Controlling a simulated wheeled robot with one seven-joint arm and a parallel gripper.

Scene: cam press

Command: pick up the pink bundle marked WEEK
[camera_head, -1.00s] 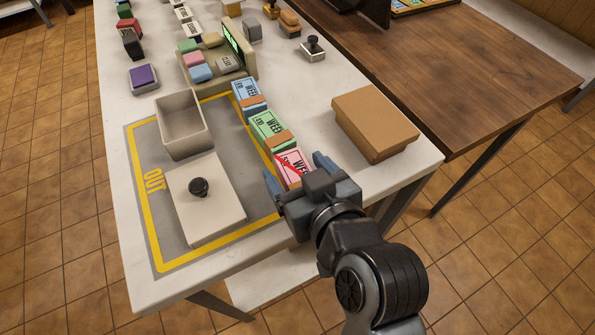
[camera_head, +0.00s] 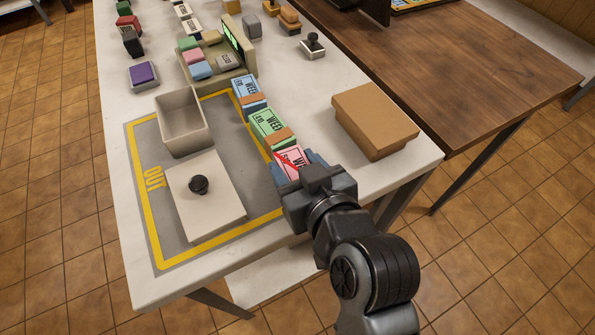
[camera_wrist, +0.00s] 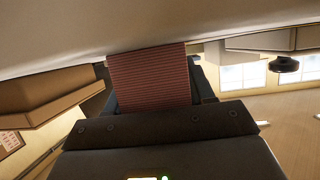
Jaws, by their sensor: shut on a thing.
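The pink bundle marked WEEK (camera_head: 292,160) lies on the white table at the near end of a row of bundles. Its layered edge (camera_wrist: 150,80) fills the middle of the wrist view, between the fingers. My gripper (camera_head: 294,170) is shut on the bundle, with one finger on each side. The bundle appears to be still at table level; its near end is hidden by my gripper. A green WEEK bundle (camera_head: 265,124) with a brown band lies just behind it, and a blue WEEK bundle (camera_head: 244,88) lies farther back.
A brown box (camera_head: 375,115) stands to the right. On the left, a yellow-framed OUT mat (camera_head: 153,212) holds an open pale tray (camera_head: 164,108) and a lid with a black knob (camera_head: 222,215). A stamp (camera_head: 314,45) stands farther back.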

